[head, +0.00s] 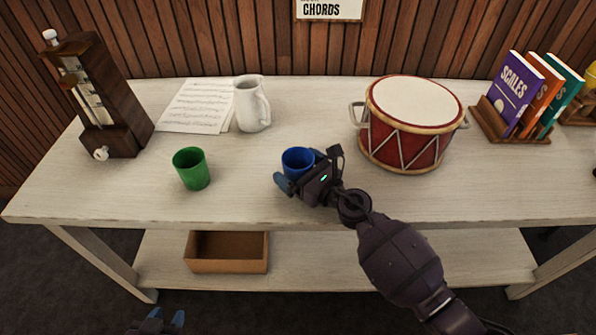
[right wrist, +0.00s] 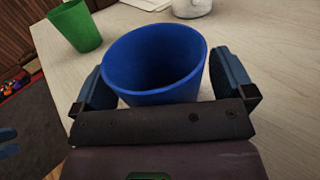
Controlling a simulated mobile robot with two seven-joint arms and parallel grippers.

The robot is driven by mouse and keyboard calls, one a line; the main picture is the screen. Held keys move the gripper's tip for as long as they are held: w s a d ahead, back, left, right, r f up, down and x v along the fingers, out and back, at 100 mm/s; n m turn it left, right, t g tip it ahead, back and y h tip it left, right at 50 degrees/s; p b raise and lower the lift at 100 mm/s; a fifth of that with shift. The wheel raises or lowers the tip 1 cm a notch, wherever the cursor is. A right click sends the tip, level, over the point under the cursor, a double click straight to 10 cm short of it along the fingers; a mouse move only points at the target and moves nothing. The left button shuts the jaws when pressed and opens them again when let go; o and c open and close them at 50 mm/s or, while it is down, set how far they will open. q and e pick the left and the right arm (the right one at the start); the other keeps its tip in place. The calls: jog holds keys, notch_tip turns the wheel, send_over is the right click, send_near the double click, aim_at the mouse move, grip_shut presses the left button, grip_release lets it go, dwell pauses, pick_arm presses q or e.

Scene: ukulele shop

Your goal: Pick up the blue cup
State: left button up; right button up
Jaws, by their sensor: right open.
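The blue cup (head: 297,161) stands upright on the pale wooden table, near the middle. My right gripper (head: 298,180) is at the cup's front side. In the right wrist view the blue cup (right wrist: 155,62) sits between the two open fingers (right wrist: 162,85), one on each side of it. I cannot tell whether either finger touches the cup. The cup's lower part is hidden by the gripper. My left gripper (head: 165,322) shows only in part at the bottom edge of the head view, below the table and away from the cup. Its opening is unclear.
A green cup (head: 191,169) stands to the left, with a white pitcher (head: 251,104) and sheet music (head: 197,106) behind. A metronome (head: 98,95) is at far left. A red drum (head: 409,130) stands right of the blue cup; a book rack (head: 503,127) is further right. The front right tabletop is clear.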

jog(key=c, duration=0.9)
jog(key=shift+c, duration=0.2)
jog(key=shift+r, duration=0.15)
